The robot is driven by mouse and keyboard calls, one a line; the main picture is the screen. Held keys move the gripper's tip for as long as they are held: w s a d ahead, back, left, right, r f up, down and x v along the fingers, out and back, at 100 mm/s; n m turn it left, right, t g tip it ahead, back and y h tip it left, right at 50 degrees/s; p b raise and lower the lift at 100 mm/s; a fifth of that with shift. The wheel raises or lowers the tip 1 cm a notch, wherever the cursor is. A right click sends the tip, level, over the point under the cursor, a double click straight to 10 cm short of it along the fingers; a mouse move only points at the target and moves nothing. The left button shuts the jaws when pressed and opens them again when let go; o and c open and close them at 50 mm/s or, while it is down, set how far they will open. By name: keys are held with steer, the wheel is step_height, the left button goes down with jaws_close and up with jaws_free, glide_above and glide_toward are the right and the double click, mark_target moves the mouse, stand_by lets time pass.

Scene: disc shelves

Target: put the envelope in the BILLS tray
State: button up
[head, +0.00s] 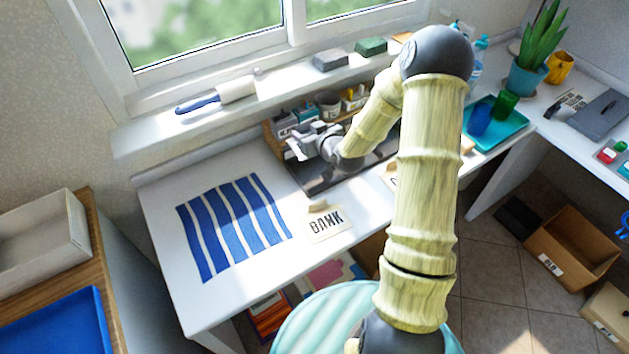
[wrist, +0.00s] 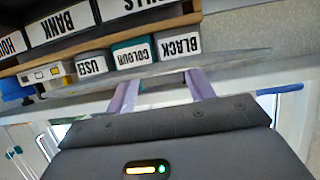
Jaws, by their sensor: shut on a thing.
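My gripper (head: 302,147) is over the white desk by the window, in front of the small boxes. In the wrist view its two pale fingers (wrist: 162,90) are shut on a thin, flat, pale sheet seen almost edge-on, which I take to be the envelope (wrist: 228,61). It sticks out on both sides of the fingers, and its face is hidden. In the head view I cannot make it out clearly. A label ending in "ILLS" (wrist: 142,4), cut off by the top edge of the wrist view, seems to be the BILLS label; the tray behind it is not visible.
A BANK label (wrist: 65,21) is beside it. Boxes marked USED (wrist: 92,65), COLOUR (wrist: 132,54) and BLACK (wrist: 178,44) stand close to the sheet. A blue-striped mat (head: 236,226) and a BANK card (head: 325,222) lie on the desk.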

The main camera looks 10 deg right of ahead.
steer(key=shift+w+d+r+b, duration=0.1)
steer(key=shift+w+r+b, duration=0.2)
steer(key=shift+r, duration=0.25)
steer(key=shift+w+r+b, duration=0.2)
steer(key=shift+r+b, duration=0.1)
steer(key=shift+r, duration=0.25)
steer(key=shift+w+r+y, duration=0.1)
steer(key=shift+r+y, duration=0.2)
steer(key=shift+r, duration=0.05)
step_height(320, 180, down, 6)
steer(key=shift+f, duration=0.2)
steer(key=shift+w, duration=0.1)
step_height(320, 180, down, 3)
steer(key=shift+f, duration=0.4)
